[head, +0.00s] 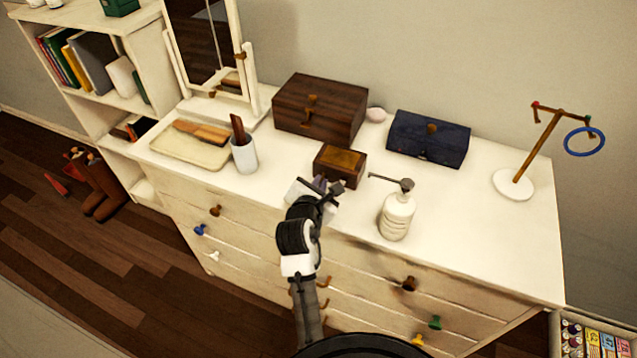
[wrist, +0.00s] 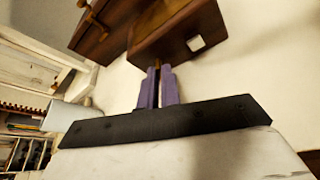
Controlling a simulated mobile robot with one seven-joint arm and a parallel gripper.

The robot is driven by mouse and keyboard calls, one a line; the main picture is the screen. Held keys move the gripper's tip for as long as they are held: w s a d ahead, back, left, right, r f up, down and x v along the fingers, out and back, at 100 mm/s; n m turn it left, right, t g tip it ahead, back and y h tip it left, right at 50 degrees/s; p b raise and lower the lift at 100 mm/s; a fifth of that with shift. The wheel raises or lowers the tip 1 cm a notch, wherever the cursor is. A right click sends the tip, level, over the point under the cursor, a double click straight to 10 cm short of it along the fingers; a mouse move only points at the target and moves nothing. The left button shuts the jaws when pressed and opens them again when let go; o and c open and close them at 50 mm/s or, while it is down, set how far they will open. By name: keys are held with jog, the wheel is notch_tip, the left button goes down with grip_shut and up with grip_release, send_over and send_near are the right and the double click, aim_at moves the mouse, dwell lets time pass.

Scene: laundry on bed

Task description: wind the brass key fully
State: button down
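A small wooden box (head: 340,167) with a lighter brown top sits near the front of the white dresser top. In the wrist view its dark side (wrist: 178,38) is just ahead of my fingers. My gripper (head: 321,184) is at the box's front left side. In the wrist view the two purple fingers of my gripper (wrist: 158,70) are nearly together, with a narrow brownish piece at their tips, which looks like the brass key (wrist: 157,64). Most of the key is hidden by the fingers, and its turn angle cannot be seen.
A white pump bottle (head: 397,216) stands right of my gripper. A white cup (head: 244,155) and a tray (head: 177,151) are to the left. A large brown box (head: 319,108) and a dark blue box (head: 428,138) are behind. A stand with a blue ring (head: 584,142) is far right.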

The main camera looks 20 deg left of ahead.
jog(key=shift+d+m, duration=0.1)
jog(key=shift+m, duration=0.3)
jog(key=c, duration=1.6)
grip_release()
jog(key=shift+s, duration=0.1)
